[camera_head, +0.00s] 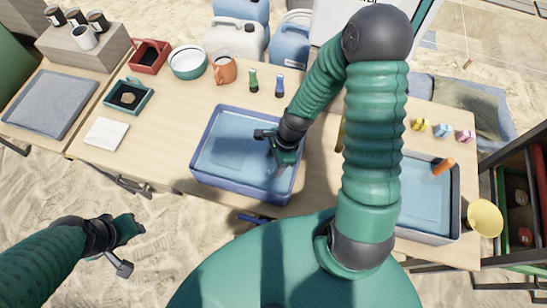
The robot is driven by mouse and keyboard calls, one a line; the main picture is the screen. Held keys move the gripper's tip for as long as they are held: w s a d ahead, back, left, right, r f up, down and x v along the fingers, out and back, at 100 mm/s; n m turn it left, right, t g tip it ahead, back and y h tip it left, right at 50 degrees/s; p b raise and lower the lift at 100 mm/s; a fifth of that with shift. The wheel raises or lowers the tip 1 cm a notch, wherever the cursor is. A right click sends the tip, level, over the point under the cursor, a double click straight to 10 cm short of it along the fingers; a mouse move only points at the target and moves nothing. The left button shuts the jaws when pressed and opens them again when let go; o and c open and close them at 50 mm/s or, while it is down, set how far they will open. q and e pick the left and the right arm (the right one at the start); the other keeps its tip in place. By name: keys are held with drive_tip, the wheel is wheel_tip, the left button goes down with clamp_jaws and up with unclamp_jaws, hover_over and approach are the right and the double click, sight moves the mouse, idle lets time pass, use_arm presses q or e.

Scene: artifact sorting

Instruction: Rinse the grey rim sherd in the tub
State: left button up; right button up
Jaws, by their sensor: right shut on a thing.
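A blue-rimmed tub (207,180) of water stands on the table near its front edge. My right gripper (284,160) reaches down into the right part of the tub, at or close to the water. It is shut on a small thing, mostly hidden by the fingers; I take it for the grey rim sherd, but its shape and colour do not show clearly. My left gripper (136,228) hangs empty over the sandy ground in front of the table; whether its fingers are open is unclear.
A second water tub (425,205) stands right, beyond my arm. Left of the blue tub are a white cloth (106,134), a green tray (146,100) with a tan piece, and a red tray (149,57).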

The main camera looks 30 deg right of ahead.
drive_tip(key=r+p, duration=0.2)
drive_tip(key=r, duration=0.1)
drive_tip(key=shift+a+r, duration=0.15)
drive_tip(key=shift+a, duration=0.2)
drive_tip(key=p+v, duration=0.3)
drive_tip(key=p, duration=0.1)
drive_tip(key=shift+w+a+r, duration=0.1)
drive_tip(key=shift+r, duration=0.3)
wheel_tip(320, 180, up, 3)
drive_tip(key=p, duration=0.3)
drive_tip(key=shift+a+f, duration=0.15)
wheel_tip(320, 180, up, 5)
drive_tip(key=p, duration=0.5)
hover_over(267, 169)
drive_tip(key=d, duration=0.2)
drive_tip(key=shift+a, duration=0.1)
